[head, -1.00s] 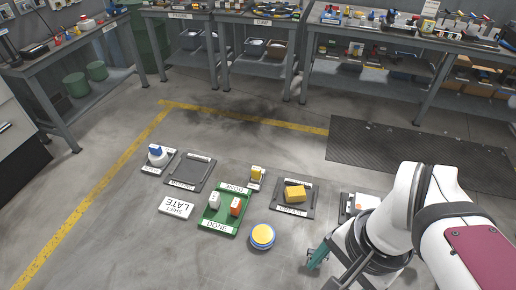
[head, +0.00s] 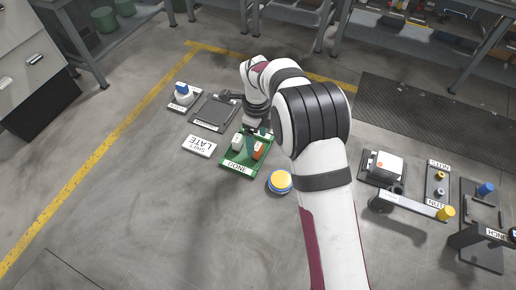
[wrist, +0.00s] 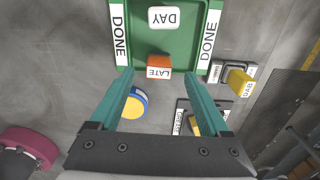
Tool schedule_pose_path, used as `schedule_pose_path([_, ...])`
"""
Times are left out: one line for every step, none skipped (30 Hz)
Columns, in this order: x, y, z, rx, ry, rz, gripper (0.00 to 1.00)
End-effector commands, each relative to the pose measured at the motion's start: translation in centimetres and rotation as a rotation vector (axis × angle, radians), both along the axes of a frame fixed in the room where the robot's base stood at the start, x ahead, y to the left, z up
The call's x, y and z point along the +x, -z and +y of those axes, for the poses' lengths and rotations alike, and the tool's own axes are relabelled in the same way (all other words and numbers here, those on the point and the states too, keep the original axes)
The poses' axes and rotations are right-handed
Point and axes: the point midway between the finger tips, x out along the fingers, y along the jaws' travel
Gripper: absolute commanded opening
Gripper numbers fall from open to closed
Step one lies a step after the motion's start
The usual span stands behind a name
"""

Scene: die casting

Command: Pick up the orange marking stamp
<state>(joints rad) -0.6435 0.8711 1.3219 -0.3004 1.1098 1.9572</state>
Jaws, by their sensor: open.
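The orange marking stamp (head: 258,150) stands in the green DONE tray (head: 236,168), to the right of a white stamp (head: 237,143). In the wrist view the orange stamp (wrist: 158,62) shows a white LATE label, and the white stamp (wrist: 164,18) beyond it shows DAY. My gripper (wrist: 158,78) is open and empty, its teal fingers spread to either side of the orange stamp in that picture. The stamp appears ahead of the fingertips, with no visible contact. In the head view my arm hides much of the gripper.
A white SHIFT LATE plate (head: 199,147), dark tray (head: 214,112) and blue-topped white item (head: 183,93) lie left. Floor in front is clear.

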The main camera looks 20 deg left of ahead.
Motion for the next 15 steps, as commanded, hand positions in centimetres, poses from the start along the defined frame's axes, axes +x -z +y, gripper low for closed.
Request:
schedule_pose_path([-0.1, 0.9, -0.1, -0.002, -0.001, 0.003, 0.80])
schedule_pose_path([-0.2, 1.5, -0.1, -0.003, -0.001, 0.004, 0.80])
schedule_pose_path([-0.2, 2.4, -0.2, -0.004, -0.002, 0.004, 0.80])
schedule_pose_path([-0.2, 3.0, -0.2, -0.004, -0.001, 0.004, 0.80])
schedule_pose_path([-0.2, 3.6, -0.2, -0.003, 0.000, 0.003, 0.80])
schedule_pose_path([-0.2, 4.3, -0.2, -0.002, 0.000, 0.003, 0.80])
schedule_pose_path([-0.2, 4.6, -0.1, -0.002, -0.001, 0.002, 0.80])
schedule_pose_path([-0.2, 4.9, -0.1, -0.001, -0.001, 0.002, 0.80])
schedule_pose_path([-0.2, 5.2, -0.1, -0.001, -0.001, 0.001, 0.80])
schedule_pose_path([-0.2, 5.2, -0.1, -0.001, -0.001, 0.001, 0.80])
schedule_pose_path([-0.2, 5.3, -0.1, 0.000, -0.002, 0.000, 0.80])
schedule_pose_path([-0.2, 5.2, -0.1, 0.000, -0.002, 0.000, 0.80])
schedule_pose_path([-0.2, 5.2, -0.1, 0.000, -0.001, 0.000, 0.80])
schedule_pose_path([-0.2, 5.2, -0.1, 0.000, -0.001, 0.000, 0.80])
schedule_pose_path([-0.2, 5.2, -0.1, 0.000, -0.001, 0.000, 0.80])
